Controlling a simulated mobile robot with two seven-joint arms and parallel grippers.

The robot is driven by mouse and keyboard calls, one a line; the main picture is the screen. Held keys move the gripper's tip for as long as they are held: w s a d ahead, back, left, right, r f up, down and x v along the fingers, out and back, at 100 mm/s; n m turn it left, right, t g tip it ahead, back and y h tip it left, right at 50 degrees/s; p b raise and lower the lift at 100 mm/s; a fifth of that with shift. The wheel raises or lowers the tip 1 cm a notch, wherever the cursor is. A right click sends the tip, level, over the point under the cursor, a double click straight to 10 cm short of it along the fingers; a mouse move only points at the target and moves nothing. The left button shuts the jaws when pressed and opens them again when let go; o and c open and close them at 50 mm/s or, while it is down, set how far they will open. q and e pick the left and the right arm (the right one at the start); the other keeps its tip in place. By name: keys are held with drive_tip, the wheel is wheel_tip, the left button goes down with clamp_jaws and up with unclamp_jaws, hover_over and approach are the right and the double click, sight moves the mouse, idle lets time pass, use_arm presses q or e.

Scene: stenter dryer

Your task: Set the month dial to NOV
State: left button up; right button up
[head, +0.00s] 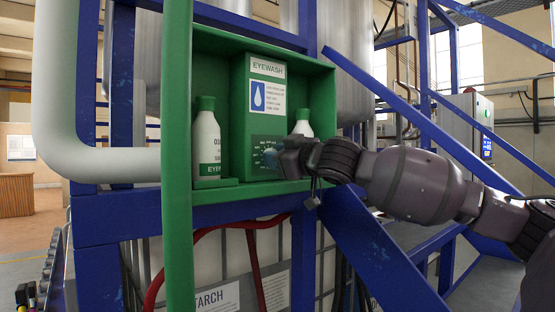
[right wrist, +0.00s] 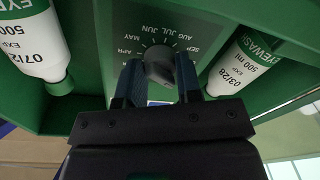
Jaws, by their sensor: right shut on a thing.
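The month dial is a round grey knob (right wrist: 158,62) on a green panel, with white month marks around it. In the right wrist view APR, MAY, JUN, JUL, AUG and part of SEP can be read; NOV is hidden, and I cannot tell which month the knob points to. In the head view the dial plate (head: 260,146) is on the lower front of the green eyewash box (head: 266,80). My right gripper (right wrist: 158,76) is shut on the knob, one finger on each side; in the head view it (head: 283,156) partly covers the dial. My left gripper is not in view.
A white eyewash bottle (head: 206,142) stands left of the box and another (head: 303,124) right of it, close to my right gripper. The green cabinet frame (head: 179,220) surrounds them. Blue diagonal beams (head: 440,120) run beside my right arm.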

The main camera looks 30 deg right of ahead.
idle(0.3)
drive_tip(key=o, duration=0.9)
drive_tip(key=shift+o, duration=0.2)
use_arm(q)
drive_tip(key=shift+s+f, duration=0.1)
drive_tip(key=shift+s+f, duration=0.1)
use_arm(e)
drive_tip(key=shift+s, duration=0.1)
use_arm(q)
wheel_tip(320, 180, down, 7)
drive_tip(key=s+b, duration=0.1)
drive_tip(key=b, duration=0.5)
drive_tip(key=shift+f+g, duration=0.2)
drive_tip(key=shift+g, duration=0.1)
use_arm(e)
drive_tip(key=s+d, duration=0.1)
drive_tip(key=s, duration=0.9)
drive_tip(key=shift+s+d+f, duration=0.25)
drive_tip(key=shift+d, duration=0.1)
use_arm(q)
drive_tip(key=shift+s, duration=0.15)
